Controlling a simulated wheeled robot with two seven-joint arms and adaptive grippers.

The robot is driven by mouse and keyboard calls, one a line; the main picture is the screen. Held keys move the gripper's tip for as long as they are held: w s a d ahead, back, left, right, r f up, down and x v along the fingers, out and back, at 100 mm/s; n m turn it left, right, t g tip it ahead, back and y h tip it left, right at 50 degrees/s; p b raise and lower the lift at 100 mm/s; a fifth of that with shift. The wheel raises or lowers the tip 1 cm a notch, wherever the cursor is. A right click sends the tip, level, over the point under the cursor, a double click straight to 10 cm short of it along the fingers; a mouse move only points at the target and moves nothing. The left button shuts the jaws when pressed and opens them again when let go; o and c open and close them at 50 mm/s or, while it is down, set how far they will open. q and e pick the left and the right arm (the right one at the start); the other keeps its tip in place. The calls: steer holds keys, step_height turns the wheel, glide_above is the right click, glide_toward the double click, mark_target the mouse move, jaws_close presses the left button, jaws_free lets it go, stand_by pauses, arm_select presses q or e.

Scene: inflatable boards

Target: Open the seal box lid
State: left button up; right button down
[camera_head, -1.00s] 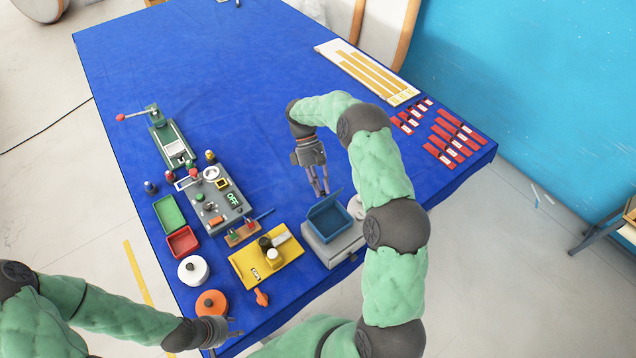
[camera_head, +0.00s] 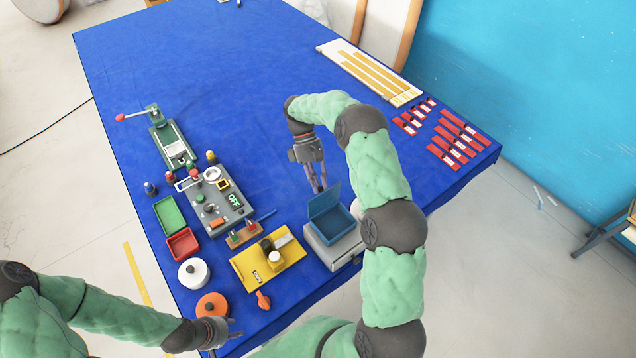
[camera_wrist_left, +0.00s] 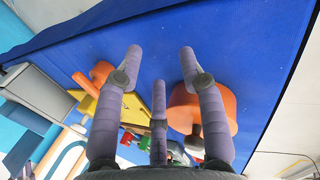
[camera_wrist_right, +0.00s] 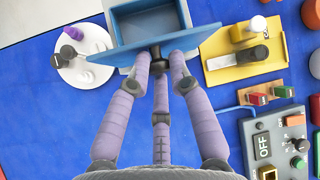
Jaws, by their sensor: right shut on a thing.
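The blue seal box (camera_head: 340,229) sits on a pale grey base at the near right part of the table. Its blue lid (camera_head: 325,200) is swung up, tilted steeply, and the inside of the box shows. My right gripper (camera_head: 318,188) is at the lid's upper edge, its fingers closed together. In the right wrist view the fingers (camera_wrist_right: 160,60) close at the small dark knob on the lid (camera_wrist_right: 152,45), which they partly hide. My left gripper (camera_head: 232,328) is low at the near edge, its fingers (camera_wrist_left: 160,62) spread and empty, apart from the box.
A yellow block (camera_head: 258,273) with a stamp-like part stands left of the box. An orange round piece (camera_head: 212,305) lies near my left gripper. A grey switch panel (camera_head: 222,208) and red and green trays are further left. The table's far middle is clear.

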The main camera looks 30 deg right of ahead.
steer(key=c, duration=1.1)
jaws_free()
steer(key=shift+s+a+f, duration=0.1)
steer(key=shift+s+f, duration=0.05)
steer(key=shift+f, duration=0.35)
steer(key=shift+c, duration=0.2)
arm_select(q)
steer(key=shift+w, duration=0.1)
arm_select(e)
steer(key=shift+o, duration=0.2)
arm_select(q)
steer(key=shift+d, duration=0.1)
arm_select(e)
steer(key=shift+w+r, duration=0.3)
steer(key=shift+r, duration=0.1)
steer(key=v, duration=0.7)
steer(key=shift+d, duration=0.2)
arm_select(q)
steer(key=shift+r, duration=0.1)
